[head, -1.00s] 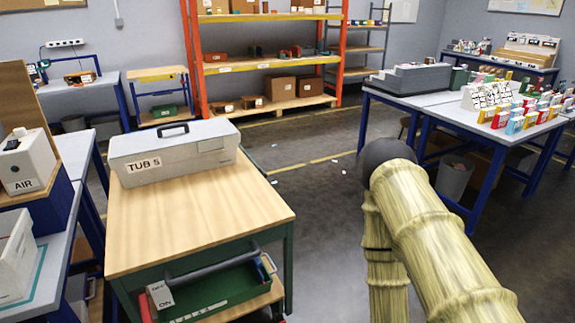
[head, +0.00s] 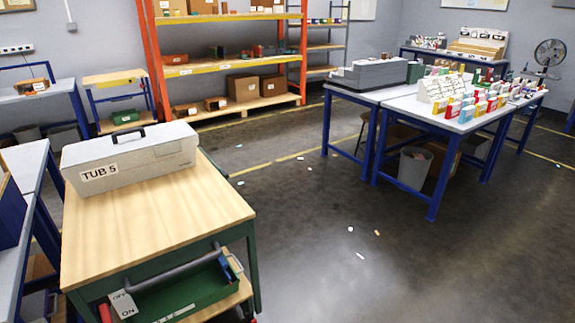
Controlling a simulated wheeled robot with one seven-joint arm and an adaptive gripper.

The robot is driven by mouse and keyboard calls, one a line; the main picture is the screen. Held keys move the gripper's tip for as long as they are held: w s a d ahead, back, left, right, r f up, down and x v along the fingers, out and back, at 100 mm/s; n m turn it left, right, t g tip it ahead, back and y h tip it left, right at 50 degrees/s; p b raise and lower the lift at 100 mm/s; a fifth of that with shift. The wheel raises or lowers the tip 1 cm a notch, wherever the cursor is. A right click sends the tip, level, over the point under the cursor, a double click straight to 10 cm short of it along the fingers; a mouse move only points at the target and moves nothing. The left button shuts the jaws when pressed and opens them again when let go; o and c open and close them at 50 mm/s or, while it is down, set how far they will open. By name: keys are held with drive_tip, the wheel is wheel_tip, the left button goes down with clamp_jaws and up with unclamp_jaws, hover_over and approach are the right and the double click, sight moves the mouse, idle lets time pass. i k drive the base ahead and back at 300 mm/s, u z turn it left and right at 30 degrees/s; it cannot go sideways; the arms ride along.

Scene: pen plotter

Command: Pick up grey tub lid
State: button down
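A grey tub (head: 140,170) labelled "TUB 5" sits on the wooden top of a green-framed cart at the left in the head view. Its grey lid (head: 100,149) is on top of it, with a dark handle (head: 128,135) standing up from it. The lid looks closed on the tub. My gripper is not in view, and no part of my arm shows now.
The cart (head: 150,228) has bare wood in front of the tub and a green tray (head: 190,292) below. Blue-legged tables (head: 400,110) with cartons stand at the right. Open floor (head: 310,220) with small scraps lies between. Orange shelving (head: 230,70) stands behind.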

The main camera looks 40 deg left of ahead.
sight(131, 139)
drive_tip(key=z, duration=0.3)
drive_tip(key=i, duration=1.7)
drive_tip(key=u, duration=2.75)
